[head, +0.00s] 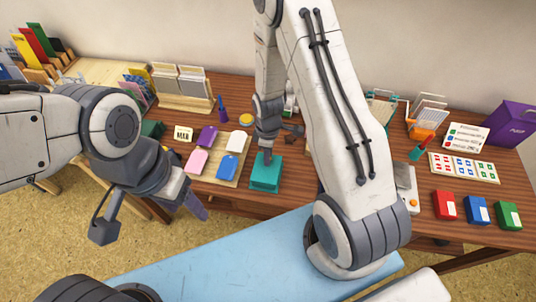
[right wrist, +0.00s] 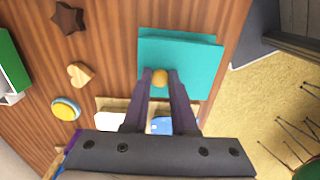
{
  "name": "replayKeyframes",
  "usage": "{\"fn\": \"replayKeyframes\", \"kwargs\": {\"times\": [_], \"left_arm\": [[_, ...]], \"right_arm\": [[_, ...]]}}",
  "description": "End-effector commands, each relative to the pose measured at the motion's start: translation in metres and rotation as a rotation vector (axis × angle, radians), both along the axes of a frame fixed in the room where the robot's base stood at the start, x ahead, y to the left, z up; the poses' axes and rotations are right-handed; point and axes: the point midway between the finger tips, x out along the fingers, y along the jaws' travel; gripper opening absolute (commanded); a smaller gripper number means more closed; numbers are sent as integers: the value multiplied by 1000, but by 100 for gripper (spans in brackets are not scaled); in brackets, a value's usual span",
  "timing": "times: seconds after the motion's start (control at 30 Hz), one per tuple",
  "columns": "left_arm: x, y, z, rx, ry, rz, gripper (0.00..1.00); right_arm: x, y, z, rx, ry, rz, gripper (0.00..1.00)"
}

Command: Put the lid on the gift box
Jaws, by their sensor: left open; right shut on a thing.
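The teal lid (right wrist: 180,66) has a round orange-brown knob (right wrist: 160,77). My right gripper (head: 267,157) is shut on this knob; its fingers (right wrist: 160,82) show on either side of it in the right wrist view. The teal gift box (head: 265,185) stands on the wooden table, directly below the lid. In the right wrist view a second teal edge shows beyond the lid, slightly out of line with it. I cannot tell whether lid and box touch. My left gripper (head: 150,218) is open and empty, in front of the table's left side.
Left of the box, a board holds purple, white, pink and blue pieces (head: 228,166). A yellow-topped round tin (right wrist: 66,108), a wooden heart (right wrist: 80,75) and a dark star (right wrist: 68,17) lie nearby. Red, blue and green boxes (head: 478,209) stand at the right.

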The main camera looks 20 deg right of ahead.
Motion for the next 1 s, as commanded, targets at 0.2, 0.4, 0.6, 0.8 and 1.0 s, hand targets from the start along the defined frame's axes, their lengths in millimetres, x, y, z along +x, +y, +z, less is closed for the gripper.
{"fn": "replayKeyframes", "kwargs": {"times": [0.2,0.4,0.6,0.8,1.0], "left_arm": [[0,0,0,0,0,0,60],[0,0,0,0,0,0,60],[0,0,0,0,0,0,60],[0,0,0,0,0,0,60],[0,0,1,0,0,0,60]], "right_arm": [[0,0,0,0,0,0,0],[0,0,0,0,0,0,60],[0,0,0,0,0,0,68],[0,0,0,0,0,0,90],[0,0,1,0,0,0,90]]}}
